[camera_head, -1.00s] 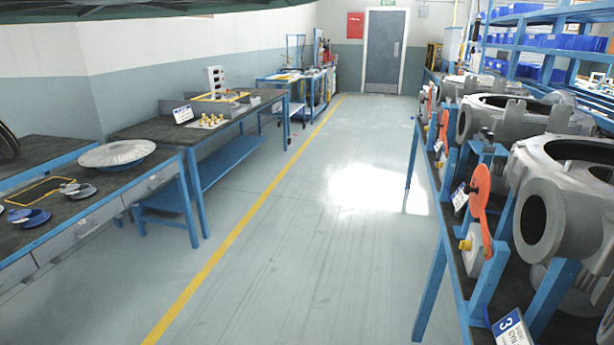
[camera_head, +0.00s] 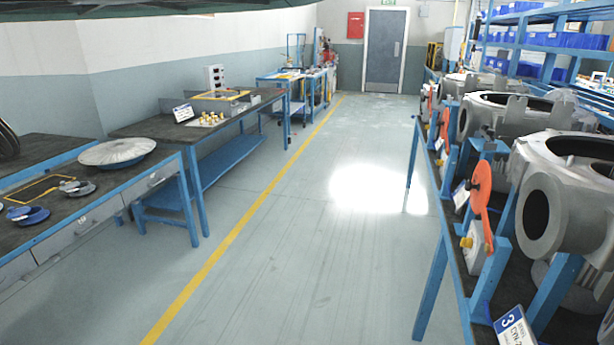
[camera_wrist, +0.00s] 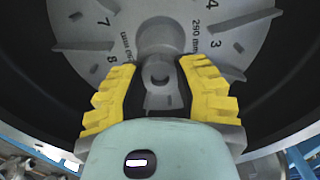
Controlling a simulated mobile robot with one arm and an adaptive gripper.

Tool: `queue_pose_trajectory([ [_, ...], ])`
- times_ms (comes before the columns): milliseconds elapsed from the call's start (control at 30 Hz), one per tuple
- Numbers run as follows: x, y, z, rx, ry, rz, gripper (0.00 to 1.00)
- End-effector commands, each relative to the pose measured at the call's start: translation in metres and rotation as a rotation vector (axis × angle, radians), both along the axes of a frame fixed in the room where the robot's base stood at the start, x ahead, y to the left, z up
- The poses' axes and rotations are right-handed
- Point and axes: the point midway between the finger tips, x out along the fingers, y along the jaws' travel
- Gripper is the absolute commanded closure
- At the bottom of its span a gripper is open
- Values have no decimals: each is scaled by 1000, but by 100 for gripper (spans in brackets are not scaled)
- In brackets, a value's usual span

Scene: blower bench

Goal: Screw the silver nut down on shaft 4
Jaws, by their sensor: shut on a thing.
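In the wrist view my gripper (camera_wrist: 157,74) has its two yellow fingers on either side of a small silver-grey piece (camera_wrist: 158,76) at the centre of a grey finned disc (camera_wrist: 205,60). The piece appears to be the silver nut, and the fingers are shut on it. The disc carries printed numbers, including 3, 4, 7 and 8, and lies inside a dark round housing. The shaft and threads are hidden, so I cannot tell how far down the nut sits. My gripper does not show in the head view.
In the head view, grey blower housings (camera_head: 575,190) line the right bench, with a sign numbered 3 (camera_head: 515,328) in front. A finned disc (camera_head: 117,152) and brass-coloured parts (camera_head: 209,119) lie on the left benches. The floor aisle (camera_head: 300,230) between is clear.

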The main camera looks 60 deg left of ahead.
Motion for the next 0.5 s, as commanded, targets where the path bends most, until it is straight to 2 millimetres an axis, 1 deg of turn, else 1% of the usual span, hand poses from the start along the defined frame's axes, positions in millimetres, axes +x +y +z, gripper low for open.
queue_pose_trajectory([
  [500, 0, 0, -1, 1, -3, -723, 100],
])
